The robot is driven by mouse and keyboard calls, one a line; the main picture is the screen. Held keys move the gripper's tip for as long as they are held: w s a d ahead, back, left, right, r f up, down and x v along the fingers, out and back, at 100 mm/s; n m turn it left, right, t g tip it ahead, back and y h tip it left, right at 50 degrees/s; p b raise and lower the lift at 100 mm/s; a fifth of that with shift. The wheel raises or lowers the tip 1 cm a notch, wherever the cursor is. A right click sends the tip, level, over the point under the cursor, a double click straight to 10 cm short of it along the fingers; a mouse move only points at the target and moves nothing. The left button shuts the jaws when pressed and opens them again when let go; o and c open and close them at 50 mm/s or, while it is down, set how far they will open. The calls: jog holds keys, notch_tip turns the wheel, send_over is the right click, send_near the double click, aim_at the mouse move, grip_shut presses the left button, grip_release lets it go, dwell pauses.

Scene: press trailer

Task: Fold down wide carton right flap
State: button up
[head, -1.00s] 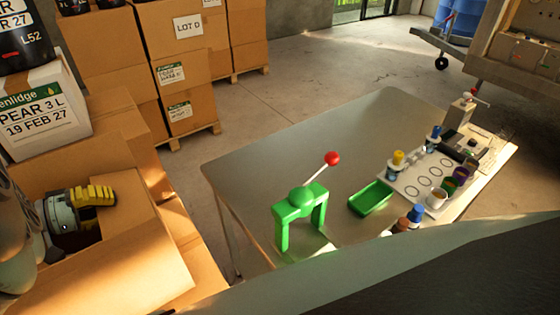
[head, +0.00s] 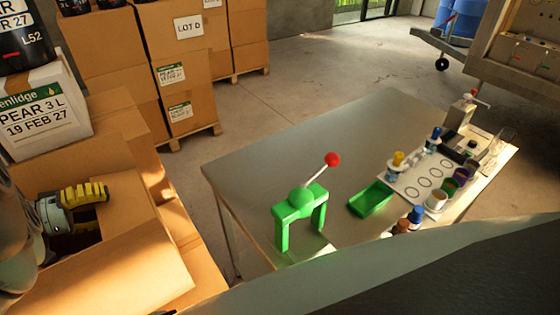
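The wide carton (head: 118,178) stands open at the lower left, partly cut off by the picture edge. A broad flap (head: 105,270) slopes along its near side. Another flap or panel (head: 131,222) lies at the right of the dark opening. I cannot tell for sure which flap the task calls right. My gripper (head: 100,193), with yellow and black fingers, is over the opening and points right. Its fingertips are close to the right panel; contact cannot be told. The fingers overlap in this view, so their opening is hidden. No held object shows.
A labelled white box (head: 45,110) sits behind the carton at the left. Stacked cartons (head: 185,60) stand on pallets behind. A metal table (head: 290,160) to the right bears a green press (head: 300,205), a green tray (head: 371,199) and small bottles. Open floor lies between.

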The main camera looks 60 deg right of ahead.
jog(key=v, duration=0.6)
jog(key=shift+a, duration=0.1)
jog(key=shift+o, duration=0.4)
